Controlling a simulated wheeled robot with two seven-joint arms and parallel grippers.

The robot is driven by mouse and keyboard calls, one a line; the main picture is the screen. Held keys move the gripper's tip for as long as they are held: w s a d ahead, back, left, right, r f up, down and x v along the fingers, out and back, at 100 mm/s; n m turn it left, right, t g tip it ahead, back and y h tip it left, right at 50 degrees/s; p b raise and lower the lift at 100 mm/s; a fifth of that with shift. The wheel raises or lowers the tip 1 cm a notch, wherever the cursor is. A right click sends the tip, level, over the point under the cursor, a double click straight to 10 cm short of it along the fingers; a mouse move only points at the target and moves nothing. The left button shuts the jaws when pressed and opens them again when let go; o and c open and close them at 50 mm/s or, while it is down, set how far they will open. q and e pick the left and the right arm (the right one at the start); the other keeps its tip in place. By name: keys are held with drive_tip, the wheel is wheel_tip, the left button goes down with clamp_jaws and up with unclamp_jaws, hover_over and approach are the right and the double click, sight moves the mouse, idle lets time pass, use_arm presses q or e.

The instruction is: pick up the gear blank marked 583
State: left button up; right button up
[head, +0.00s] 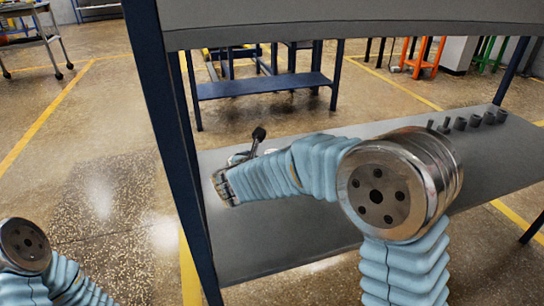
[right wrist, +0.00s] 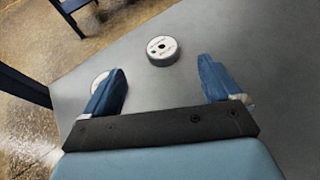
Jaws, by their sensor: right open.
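In the right wrist view a round gear blank (right wrist: 161,48) with a white top, dark side and centre hole lies flat on the grey shelf (right wrist: 240,38). Its marking is too small to read. A second white-topped disc (right wrist: 97,82) is mostly hidden behind the left finger. My right gripper (right wrist: 162,66) is open and empty, its two blue fingers spread wide, with the first blank just beyond the fingertips and between their lines. In the head view my right arm reaches left across the shelf and mostly hides this spot. My left gripper is out of view.
Several small grey cylinders (head: 473,122) stand in a row at the shelf's far right. A dark blue post (head: 170,130) rises at the shelf's left end, and a grey panel (head: 330,24) hangs above. The shelf's front part is clear.

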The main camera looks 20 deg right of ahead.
drive_tip(key=x, duration=0.4)
drive_tip(key=shift+d, duration=0.1)
drive_tip(key=x, duration=0.2)
drive_tip(key=b+x, duration=0.1)
drive_tip(key=x, duration=0.1)
drive_tip(key=shift+d+f, duration=0.15)
drive_tip(key=shift+f, duration=0.2)
drive_tip(key=shift+w+d+f, duration=0.15)
drive_tip(key=shift+w+d, duration=0.05)
drive_tip(key=shift+w, duration=0.25)
drive_tip(key=c, duration=1.5)
drive_tip(key=shift+o, duration=0.2)
